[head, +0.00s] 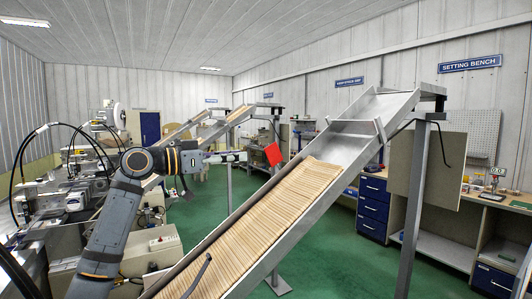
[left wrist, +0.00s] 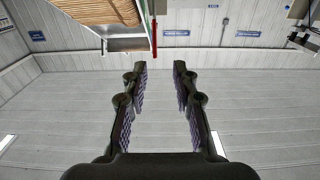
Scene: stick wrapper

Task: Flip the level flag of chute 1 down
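The red flag (head: 273,154) stands raised beside the far left rail of the nearest chute (head: 356,148), a sloping metal trough filled with wooden sticks (head: 270,215). I cannot read a chute number. My left gripper (head: 238,157) is to the left of the flag, pointing toward it with a visible gap. In the left wrist view its two fingers (left wrist: 160,78) are apart with nothing between them. There the flag (left wrist: 154,32) shows as a thin red strip beyond the fingertips, slightly left of centre, beside the chute. My right gripper is not in view.
More sloping chutes (head: 239,115) stand behind. Machinery (head: 75,190) fills the left side. A workbench with blue drawers (head: 373,208) lines the right wall. The near chute's steel rail (head: 215,232) runs below and right of my left arm.

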